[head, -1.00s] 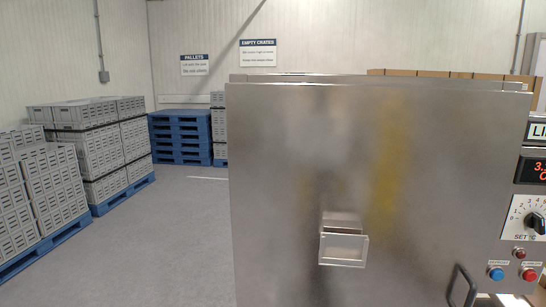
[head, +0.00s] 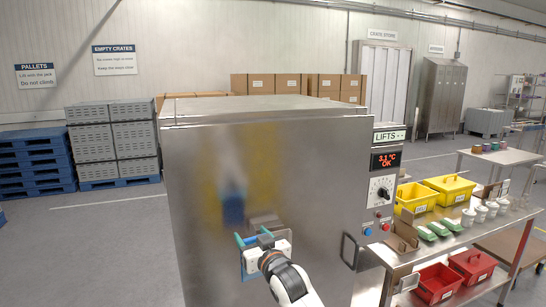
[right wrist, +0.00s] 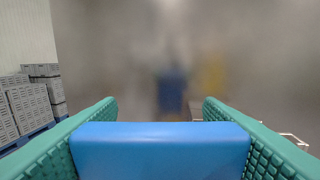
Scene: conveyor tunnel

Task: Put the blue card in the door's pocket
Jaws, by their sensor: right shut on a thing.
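The steel door (head: 310,165) fills the middle of the head view, its handle (head: 349,252) at the lower right. The clear pocket (head: 264,221) on the door is mostly hidden behind my right gripper (head: 254,238). That gripper's teal fingers are shut on the blue card (right wrist: 160,150), which spans between them in the right wrist view. Whether the card touches the pocket is unclear. My left gripper is not in view.
A control panel (head: 381,190) stands right of the door. Beyond it, a steel table (head: 443,237) holds yellow bins (head: 449,187) and small jars, with red bins (head: 436,281) below. Grey crates (head: 90,140) and blue pallets (head: 30,165) stand at the left; the floor before them is clear.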

